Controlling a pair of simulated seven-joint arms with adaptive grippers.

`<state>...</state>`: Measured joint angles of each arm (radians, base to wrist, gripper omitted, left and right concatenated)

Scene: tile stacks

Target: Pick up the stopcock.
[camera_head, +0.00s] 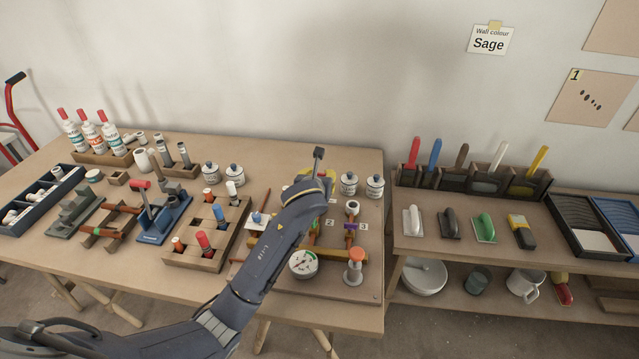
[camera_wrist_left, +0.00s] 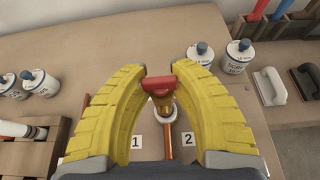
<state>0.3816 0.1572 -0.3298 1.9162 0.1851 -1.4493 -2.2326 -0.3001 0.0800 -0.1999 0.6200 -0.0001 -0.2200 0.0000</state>
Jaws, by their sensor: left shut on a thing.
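The stopcock (camera_wrist_left: 160,87) has a red handle on a brass-coloured body and shows in the left wrist view between the yellow fingers of my left gripper (camera_wrist_left: 159,78). The fingers are shut on it near the red handle. It is above a copper pipe (camera_wrist_left: 167,142) on the board, between the labels 1 and 2; the exact gap below it is hard to tell. In the head view my left gripper (camera_head: 327,187) is over the back part of the wooden board (camera_head: 352,289), and my arm hides the stopcock. My right gripper is not in view.
On the board are a gauge (camera_head: 303,263), an orange-topped fitting (camera_head: 354,267) and a purple-marked valve (camera_head: 350,227). White lidded jars (camera_head: 375,187) stand behind. A block with several pegs (camera_head: 185,258) lies left. A shelf with trowels (camera_head: 484,228) is at the right.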

